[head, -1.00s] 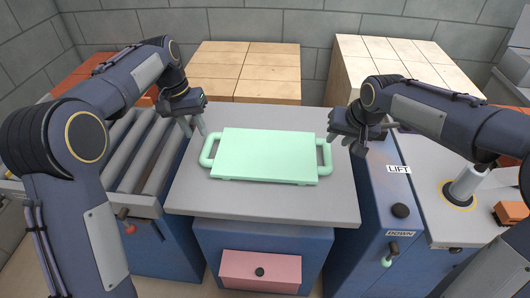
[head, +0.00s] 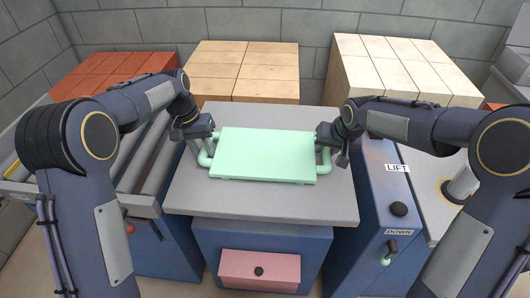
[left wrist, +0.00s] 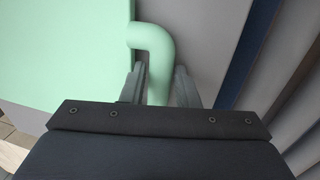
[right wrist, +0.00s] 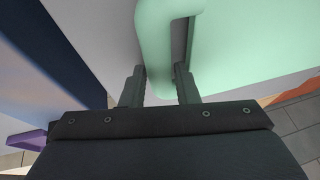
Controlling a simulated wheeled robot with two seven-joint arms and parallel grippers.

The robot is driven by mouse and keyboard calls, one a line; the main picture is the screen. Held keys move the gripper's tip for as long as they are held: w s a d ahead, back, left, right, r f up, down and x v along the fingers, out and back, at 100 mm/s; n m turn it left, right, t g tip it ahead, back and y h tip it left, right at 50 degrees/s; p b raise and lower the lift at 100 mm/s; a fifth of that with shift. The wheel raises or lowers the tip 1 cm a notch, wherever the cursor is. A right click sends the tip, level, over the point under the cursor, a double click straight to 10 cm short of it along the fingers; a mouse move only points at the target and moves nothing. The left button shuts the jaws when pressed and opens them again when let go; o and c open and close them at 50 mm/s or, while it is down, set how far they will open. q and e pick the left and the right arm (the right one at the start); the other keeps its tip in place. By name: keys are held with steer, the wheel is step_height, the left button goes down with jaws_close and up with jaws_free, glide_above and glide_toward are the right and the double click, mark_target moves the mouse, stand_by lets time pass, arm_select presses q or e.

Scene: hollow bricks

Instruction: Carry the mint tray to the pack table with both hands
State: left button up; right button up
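The mint tray (head: 265,155) lies flat on a grey-topped table (head: 262,205), with a loop handle at each end. My left gripper (head: 204,150) is at the tray's left handle. In the left wrist view that handle (left wrist: 158,60) runs between the two spread fingers. My right gripper (head: 334,155) is at the right handle. In the right wrist view that handle (right wrist: 156,50) passes between its two fingers, which stand apart. Both grippers look open around the handles, without a clear grip. The grippers partly hide the handles in the head view.
A roller conveyor (head: 155,165) is at the left. A blue cabinet (head: 380,200) with LIFT and DOWN labels, a black knob and a lever adjoins the table at the right. Stacks of red, tan (head: 245,65) and cream blocks (head: 390,65) stand behind. A pink drawer (head: 259,270) is below the tabletop.

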arm_select(q)
steer(key=shift+c, duration=0.3)
arm_select(e)
steer(key=shift+c, duration=0.3)
arm_select(q)
jaws_close()
arm_select(e)
jaws_close()
arm_select(q)
steer(key=shift+r, duration=0.1)
arm_select(e)
steer(key=shift+r, duration=0.15)
